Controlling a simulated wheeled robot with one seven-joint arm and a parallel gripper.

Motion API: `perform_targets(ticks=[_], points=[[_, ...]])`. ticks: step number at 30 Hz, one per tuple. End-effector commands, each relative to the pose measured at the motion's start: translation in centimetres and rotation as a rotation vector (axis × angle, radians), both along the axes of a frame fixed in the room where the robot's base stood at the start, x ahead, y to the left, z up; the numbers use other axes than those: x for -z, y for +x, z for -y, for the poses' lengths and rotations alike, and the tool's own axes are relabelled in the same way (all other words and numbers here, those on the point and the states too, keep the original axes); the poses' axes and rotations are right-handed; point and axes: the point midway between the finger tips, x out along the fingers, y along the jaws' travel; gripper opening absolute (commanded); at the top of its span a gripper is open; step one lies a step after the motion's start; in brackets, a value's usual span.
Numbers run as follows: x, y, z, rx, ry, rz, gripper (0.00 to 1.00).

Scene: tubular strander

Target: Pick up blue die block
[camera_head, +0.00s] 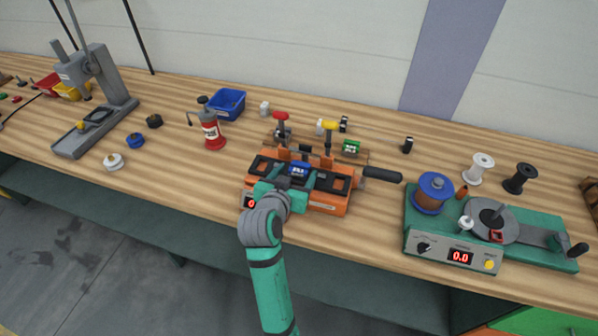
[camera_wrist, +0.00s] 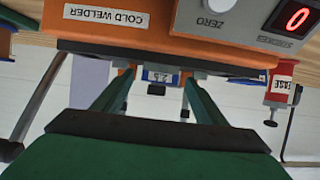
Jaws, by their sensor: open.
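The blue die block (camera_head: 299,169) with a white label sits at the middle of the orange cold welder (camera_head: 325,205) on the bench. In the wrist view the blue die block (camera_wrist: 160,76) shows small between my finger tips, partly hidden by the welder's edge. My gripper (camera_head: 287,184) is at the welder's front, just before the block. In the wrist view my gripper (camera_wrist: 157,84) is open, one finger on each side of the block's line. I cannot tell whether the fingers touch it. The orange cold welder (camera_wrist: 190,30) fills the top of that view.
A green die block (camera_head: 351,147) and red and yellow-topped clamps stand behind the welder. A black handle (camera_head: 382,174) sticks out right. A green winder (camera_head: 490,236) with spools stands right.

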Motion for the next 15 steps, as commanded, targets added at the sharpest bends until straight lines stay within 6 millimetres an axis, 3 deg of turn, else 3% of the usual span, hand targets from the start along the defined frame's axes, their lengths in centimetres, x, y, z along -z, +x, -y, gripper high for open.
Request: perform_targets(ticks=[10, 15], points=[[0.38, 0.78, 0.31, 0.0, 0.001, -0.001, 0.66], [0.37, 0.77, 0.27, 0.0, 0.001, -0.001, 0.27]])
